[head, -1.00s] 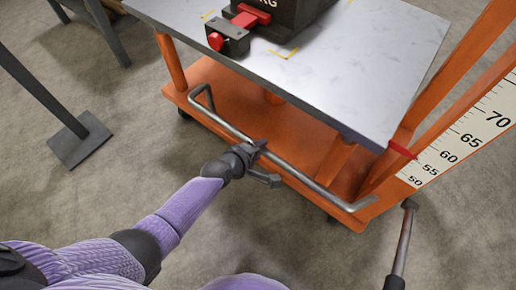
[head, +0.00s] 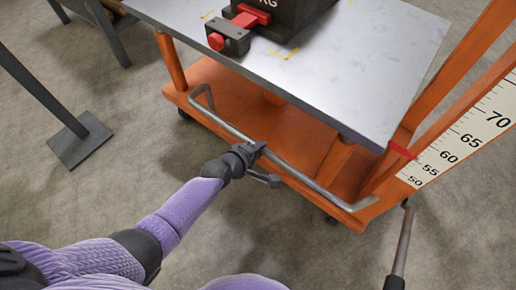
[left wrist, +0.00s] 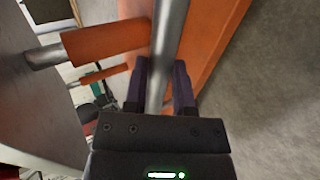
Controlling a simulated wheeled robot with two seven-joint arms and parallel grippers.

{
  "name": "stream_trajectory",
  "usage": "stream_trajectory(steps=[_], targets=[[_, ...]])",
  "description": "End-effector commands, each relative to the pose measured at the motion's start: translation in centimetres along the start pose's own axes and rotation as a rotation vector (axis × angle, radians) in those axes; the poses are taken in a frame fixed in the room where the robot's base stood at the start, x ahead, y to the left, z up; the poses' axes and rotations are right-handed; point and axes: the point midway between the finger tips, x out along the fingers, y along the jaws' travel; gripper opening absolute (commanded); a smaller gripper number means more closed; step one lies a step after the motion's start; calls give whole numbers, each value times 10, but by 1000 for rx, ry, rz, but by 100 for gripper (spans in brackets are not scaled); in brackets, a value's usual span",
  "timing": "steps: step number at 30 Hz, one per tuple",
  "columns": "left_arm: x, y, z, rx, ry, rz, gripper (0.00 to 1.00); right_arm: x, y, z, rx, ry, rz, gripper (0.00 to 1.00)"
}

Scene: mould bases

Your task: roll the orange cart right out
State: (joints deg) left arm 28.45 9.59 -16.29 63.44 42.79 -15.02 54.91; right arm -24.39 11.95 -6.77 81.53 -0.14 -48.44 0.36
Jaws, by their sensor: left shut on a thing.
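The orange cart (head: 208,76) has a low orange deck, a grey metal top (head: 330,60) and a bent steel handle bar (head: 296,175) along its near side. My left gripper (head: 258,160) is shut on the handle bar near its middle. In the left wrist view, the bar (left wrist: 168,45) runs between the two dark fingers (left wrist: 160,88) of my left gripper. The orange cart frame (left wrist: 208,45) shows beside it. My right gripper is in neither view.
A dark block with a red clamp (head: 245,18) sits on the cart top. A scale board (head: 480,135) stands at the right, beside a grey lever (head: 403,240). A grey post with a foot plate (head: 80,140) stands at the left. The near floor is partly clear.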

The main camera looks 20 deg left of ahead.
Motion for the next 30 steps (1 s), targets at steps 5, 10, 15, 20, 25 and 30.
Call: stream_trajectory(steps=[5,10,15,20,25,30], targets=[[0,-1,0,0,0,-3,0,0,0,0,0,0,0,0],[0,-1,0,0,0,-3,0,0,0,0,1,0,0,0],[0,-1,0,0,-1,-3,0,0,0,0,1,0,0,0],[-1,-2,0,0,0,-4,0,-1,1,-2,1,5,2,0],[-15,-11,0,1,0,-7,0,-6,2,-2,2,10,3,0],[-29,-24,0,2,-3,-15,0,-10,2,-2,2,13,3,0]])
